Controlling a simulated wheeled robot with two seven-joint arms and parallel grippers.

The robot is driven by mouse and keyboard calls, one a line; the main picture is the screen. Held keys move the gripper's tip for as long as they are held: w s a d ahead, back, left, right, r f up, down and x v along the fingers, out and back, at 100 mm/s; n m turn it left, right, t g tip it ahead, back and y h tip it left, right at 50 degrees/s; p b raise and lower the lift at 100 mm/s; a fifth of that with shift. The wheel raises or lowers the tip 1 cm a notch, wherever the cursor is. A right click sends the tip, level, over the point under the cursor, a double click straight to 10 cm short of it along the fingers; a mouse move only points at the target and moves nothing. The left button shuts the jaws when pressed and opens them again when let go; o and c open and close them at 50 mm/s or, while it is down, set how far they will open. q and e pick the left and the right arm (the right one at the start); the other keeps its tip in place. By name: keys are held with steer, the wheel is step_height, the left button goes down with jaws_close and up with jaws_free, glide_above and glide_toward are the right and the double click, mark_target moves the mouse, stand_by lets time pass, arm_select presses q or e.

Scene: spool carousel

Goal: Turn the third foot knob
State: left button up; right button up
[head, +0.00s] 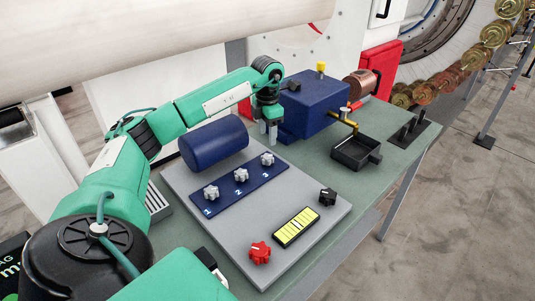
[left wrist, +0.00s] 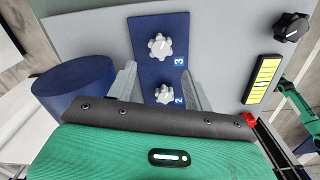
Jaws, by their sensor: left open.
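A blue strip (head: 228,192) carries white lobed knobs numbered 1 to 3. The third knob (head: 267,159) is at the far right end; in the left wrist view it (left wrist: 159,46) sits beside the number 3. The second knob (head: 241,175) is in the middle; in the left wrist view it (left wrist: 164,95) lies between the finger images. The first knob (head: 211,193) is at the near left end. My left gripper (head: 268,133) is open and empty, fingers pointing down, just beyond the third knob in the head view. Its fingers (left wrist: 160,83) show on either side of the strip. My right gripper is not in view.
A dark blue cylinder (head: 214,144) lies beside the strip, left of my gripper. A blue box (head: 315,104) stands behind right. A red knob (head: 260,253), yellow display (head: 297,228) and black knob (head: 327,197) sit on the grey panel's near side. A black tray (head: 354,153) is farther right.

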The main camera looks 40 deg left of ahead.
mark_target(267, 156)
arm_select(q)
step_height(267, 156, down, 9)
steer(key=shift+f+p, duration=0.15)
steer(key=shift+p, duration=0.75)
steer(key=shift+c, duration=0.9)
steer(key=c, duration=0.8)
